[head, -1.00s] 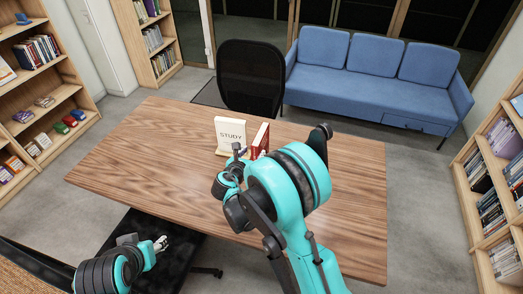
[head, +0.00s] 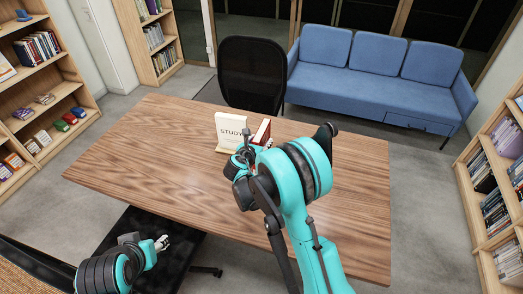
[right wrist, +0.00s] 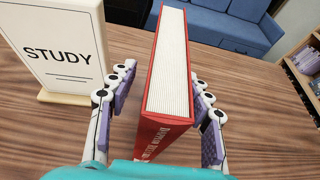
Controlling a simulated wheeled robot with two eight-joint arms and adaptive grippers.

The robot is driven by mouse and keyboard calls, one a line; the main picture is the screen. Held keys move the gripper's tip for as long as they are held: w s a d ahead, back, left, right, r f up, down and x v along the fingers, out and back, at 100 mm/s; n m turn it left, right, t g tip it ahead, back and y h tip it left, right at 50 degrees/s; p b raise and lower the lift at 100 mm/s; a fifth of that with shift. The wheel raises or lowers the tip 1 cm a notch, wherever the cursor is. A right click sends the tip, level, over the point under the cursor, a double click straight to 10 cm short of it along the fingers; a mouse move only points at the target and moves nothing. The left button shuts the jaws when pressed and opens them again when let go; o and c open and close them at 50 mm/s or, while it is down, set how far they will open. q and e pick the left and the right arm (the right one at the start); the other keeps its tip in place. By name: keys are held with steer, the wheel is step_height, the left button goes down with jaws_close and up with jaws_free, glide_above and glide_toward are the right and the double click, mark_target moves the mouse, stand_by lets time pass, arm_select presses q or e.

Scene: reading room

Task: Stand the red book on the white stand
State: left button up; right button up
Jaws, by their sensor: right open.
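The red book (head: 263,130) stands upright on the table, pages facing up in the right wrist view, where its red cover (right wrist: 172,132) shows white lettering. The white stand (head: 231,131) is a cream-white upright panel marked STUDY on a low base, just left of the book; it also shows in the right wrist view (right wrist: 62,62). My right gripper (right wrist: 163,85) is open, with one finger on each side of the book; the fingers look apart from its covers. My right arm hides the book's lower part in the head view. My left gripper (head: 161,243) is away at the lower left, its jaws unclear.
The wooden table (head: 145,150) is otherwise bare, with free room left and right. A black mesh chair (head: 252,75) stands behind it, and a dark seat (head: 175,265) is at the front left. A blue sofa (head: 375,80) and bookshelves (head: 495,190) stand farther off.

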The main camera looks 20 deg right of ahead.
jaws_close()
steer(key=shift+r, duration=0.1)
